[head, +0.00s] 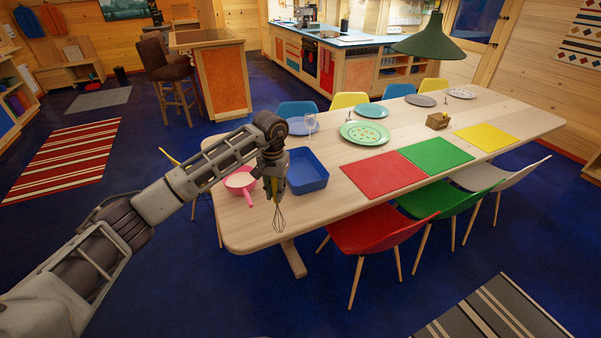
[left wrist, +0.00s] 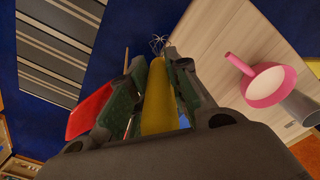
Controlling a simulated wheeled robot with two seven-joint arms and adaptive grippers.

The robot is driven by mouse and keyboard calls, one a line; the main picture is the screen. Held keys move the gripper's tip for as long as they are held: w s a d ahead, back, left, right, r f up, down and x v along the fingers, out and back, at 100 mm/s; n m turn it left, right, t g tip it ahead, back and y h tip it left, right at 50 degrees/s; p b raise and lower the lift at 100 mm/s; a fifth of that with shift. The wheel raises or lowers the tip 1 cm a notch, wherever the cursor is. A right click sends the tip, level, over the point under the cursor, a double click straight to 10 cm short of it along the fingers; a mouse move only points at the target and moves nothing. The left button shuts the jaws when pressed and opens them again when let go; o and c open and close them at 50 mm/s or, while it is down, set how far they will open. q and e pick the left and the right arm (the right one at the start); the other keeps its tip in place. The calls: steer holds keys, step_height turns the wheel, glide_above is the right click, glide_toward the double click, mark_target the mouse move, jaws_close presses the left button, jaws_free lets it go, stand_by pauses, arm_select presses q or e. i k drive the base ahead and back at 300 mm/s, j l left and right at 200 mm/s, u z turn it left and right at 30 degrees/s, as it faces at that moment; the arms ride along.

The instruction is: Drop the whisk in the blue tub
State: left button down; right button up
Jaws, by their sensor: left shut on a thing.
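The whisk hangs wires-down from my left gripper (head: 272,182), its wire loops (head: 279,217) showing against the table's near left end. In the left wrist view, the fingers (left wrist: 156,75) are shut on its yellow handle (left wrist: 158,98), and the wires (left wrist: 159,44) point away from the gripper. The blue tub (head: 318,182) stands on the table just to the right of the gripper in the head view; the whisk is beside it in the picture, not over it. My right gripper is in neither view.
A pink pan (head: 240,181) sits left of the gripper; it also shows in the left wrist view (left wrist: 268,84). Plates, including a green one (head: 364,133), and red (head: 382,174), green (head: 436,156) and yellow (head: 488,137) mats lie farther right. Chairs line the wooden table (head: 300,222).

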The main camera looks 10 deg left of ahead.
mark_target(299, 173)
steer(key=i, duration=1.5)
